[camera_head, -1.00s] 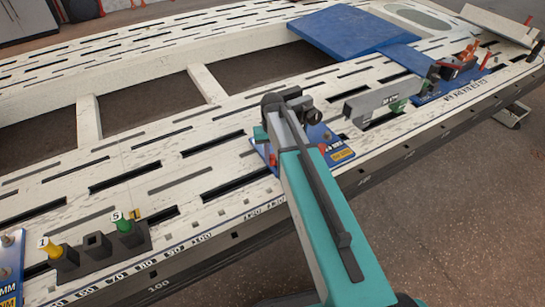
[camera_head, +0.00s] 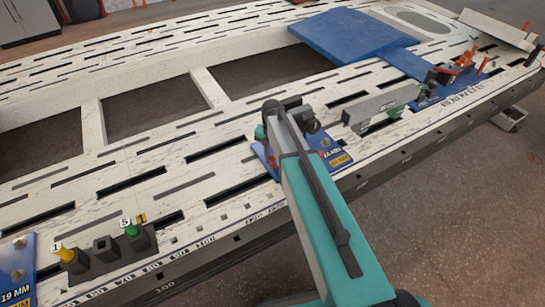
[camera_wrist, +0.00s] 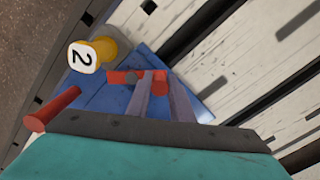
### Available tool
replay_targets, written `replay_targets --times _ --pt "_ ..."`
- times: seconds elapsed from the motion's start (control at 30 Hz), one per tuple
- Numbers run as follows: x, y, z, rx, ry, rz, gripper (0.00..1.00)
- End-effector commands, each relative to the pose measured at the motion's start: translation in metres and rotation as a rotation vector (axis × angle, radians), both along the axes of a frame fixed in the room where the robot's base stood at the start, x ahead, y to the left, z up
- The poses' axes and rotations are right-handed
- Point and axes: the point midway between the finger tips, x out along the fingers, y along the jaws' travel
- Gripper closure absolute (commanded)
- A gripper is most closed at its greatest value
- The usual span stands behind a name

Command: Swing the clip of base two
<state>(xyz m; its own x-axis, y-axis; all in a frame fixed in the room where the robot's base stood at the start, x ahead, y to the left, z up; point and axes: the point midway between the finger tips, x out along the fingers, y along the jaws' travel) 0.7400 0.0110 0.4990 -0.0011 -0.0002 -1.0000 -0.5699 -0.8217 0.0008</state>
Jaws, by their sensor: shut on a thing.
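Base two is a blue plate (camera_head: 337,157), partly hidden behind my arm in the head view. Its blue surface (camera_wrist: 115,91) also shows in the wrist view, with a yellow knob (camera_wrist: 84,56) whose white cap is marked 2. A red clip (camera_wrist: 130,76) stands over the plate. My gripper (camera_wrist: 158,84) is shut on the clip, with red between its two grey fingers. A separate red rod (camera_wrist: 52,109) lies left of the fingers. In the head view my wrist hides the fingers and most of the clip.
A grey block (camera_head: 383,103) stands right of base two, then another blue base (camera_head: 432,92) with red clamps. A dark holder (camera_head: 107,250) with green and yellow plugs is at the lower left. A blue pad (camera_head: 352,35) lies behind. The bench has slots and large openings.

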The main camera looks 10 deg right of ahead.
Motion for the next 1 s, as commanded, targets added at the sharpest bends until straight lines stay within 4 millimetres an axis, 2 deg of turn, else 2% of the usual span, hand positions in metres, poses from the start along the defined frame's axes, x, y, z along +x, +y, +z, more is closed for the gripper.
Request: replay_targets --times 0.6,1.0 --pt "0.022 -0.018 0.002 0.0 -0.002 -0.565 1.0" --pt "0.026 -0.026 0.001 0.0 -0.004 -0.751 1.0"
